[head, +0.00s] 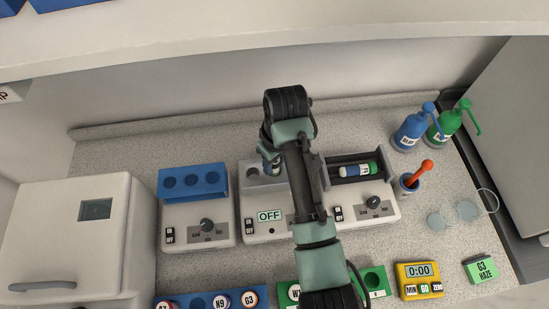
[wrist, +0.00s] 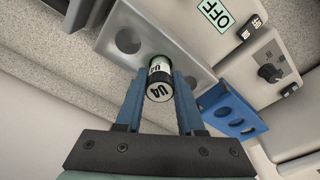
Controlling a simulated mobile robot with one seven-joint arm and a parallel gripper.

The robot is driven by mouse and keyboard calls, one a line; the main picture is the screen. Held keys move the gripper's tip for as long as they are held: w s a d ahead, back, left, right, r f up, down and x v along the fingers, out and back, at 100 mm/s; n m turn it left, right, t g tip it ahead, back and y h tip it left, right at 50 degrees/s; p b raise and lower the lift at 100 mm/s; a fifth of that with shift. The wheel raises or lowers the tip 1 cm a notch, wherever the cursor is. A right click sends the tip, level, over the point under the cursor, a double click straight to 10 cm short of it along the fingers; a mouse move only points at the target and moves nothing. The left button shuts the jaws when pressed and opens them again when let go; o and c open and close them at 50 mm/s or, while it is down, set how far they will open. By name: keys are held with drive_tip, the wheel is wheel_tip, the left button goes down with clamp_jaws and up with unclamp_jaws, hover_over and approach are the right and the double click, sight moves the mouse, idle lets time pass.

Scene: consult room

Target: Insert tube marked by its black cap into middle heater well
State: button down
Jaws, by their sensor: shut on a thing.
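In the wrist view my gripper (wrist: 160,90) is shut on a tube (wrist: 159,73) with a black cap marked U4 and a white label. The two blue fingers press on its sides, and the cap faces the camera. The tube is over or at a grey well block (wrist: 129,62); one open round well (wrist: 129,40) shows beside it. I cannot tell whether its lower end is inside a well. In the head view my gripper (head: 271,160) is at the grey block (head: 252,168) behind the OFF sign, and my arm hides most of the block.
A blue three-well block (head: 194,180) sits on the unit to the left. A tray to the right holds a green-capped tube (head: 357,169). Front racks (head: 180,303) hold several capped tubes. A yellow timer (head: 419,281) and bottles (head: 411,133) stand at right.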

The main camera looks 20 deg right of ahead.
drive_tip(key=shift+c, duration=2.2)
unclamp_jaws()
drive_tip(key=r, duration=0.7)
drive_tip(key=shift+s+d+r, duration=0.1)
drive_tip(key=shift+s+r, duration=0.2)
drive_tip(key=shift+s, duration=0.1)
drive_tip(key=shift+s+f, duration=0.1)
